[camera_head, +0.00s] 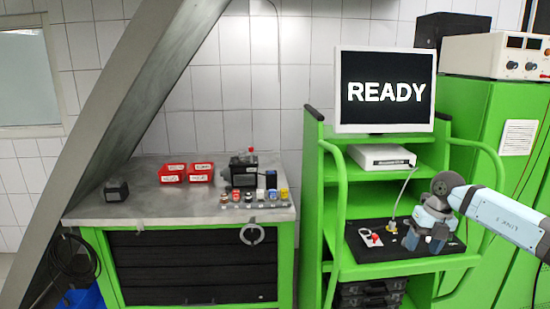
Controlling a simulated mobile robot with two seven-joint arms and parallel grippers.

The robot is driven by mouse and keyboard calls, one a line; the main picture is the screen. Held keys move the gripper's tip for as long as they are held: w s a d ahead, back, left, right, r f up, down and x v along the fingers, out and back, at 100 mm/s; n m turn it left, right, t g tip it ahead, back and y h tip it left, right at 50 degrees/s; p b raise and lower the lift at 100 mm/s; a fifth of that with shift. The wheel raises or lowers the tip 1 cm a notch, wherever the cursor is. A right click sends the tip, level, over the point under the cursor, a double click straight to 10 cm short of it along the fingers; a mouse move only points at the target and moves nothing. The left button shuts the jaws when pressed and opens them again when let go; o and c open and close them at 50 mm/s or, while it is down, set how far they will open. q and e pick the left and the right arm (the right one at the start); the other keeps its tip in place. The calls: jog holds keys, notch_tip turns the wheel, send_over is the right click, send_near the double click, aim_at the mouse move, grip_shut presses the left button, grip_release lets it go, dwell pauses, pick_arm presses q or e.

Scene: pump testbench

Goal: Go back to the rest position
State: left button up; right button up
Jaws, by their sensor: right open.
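My right arm comes in from the right edge, and my right gripper (423,243) points down over the right end of the black panel (365,248) on the green cart's shelf. Its jaws are apart, and I see nothing held between them. I cannot tell whether the fingertips touch the panel. Just left of the gripper are a small yellowish fitting (391,227) with a pale cable rising from it, and a light plate with a red knob (372,238). My left gripper is out of view.
A monitor (384,92) reading READY tops the green cart (338,200). A white box (382,157) sits below it. At left, a workbench (130,210) carries red bins (186,173), a dark pump-like unit (243,168) and several small coloured parts. A slanted grey beam (130,100) crosses the left side.

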jog(key=s+a+f+n+y, duration=0.1)
jog(key=a+f+y, duration=0.3)
jog(key=a, duration=0.5)
jog(key=s+a+f+m+t+y+p, duration=0.25)
jog(key=s+a+y, duration=0.35)
jog(key=a, duration=0.5)
jog(key=s+a+f+m+t+y+p, duration=0.1)
jog(key=s+a+m+y, duration=0.2)
jog(key=s+a+y, duration=0.5)
pick_arm(q)
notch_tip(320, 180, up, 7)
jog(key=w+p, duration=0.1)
jog(key=p, duration=0.2)
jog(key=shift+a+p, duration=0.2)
jog(key=shift+p, duration=0.15)
pick_arm(e)
jog(key=s+d+f+m+t+h, duration=0.3)
jog(key=s+d+f+m+h, duration=0.2)
jog(key=m, duration=0.9)
jog(key=s+d+f+m+t+h, duration=0.4)
jog(key=s+f+m+h, duration=0.7)
jog(key=s, duration=0.5)
jog(key=m, duration=0.2)
jog(key=shift+d+m+h, duration=0.3)
jog(key=shift+d+m, duration=0.05)
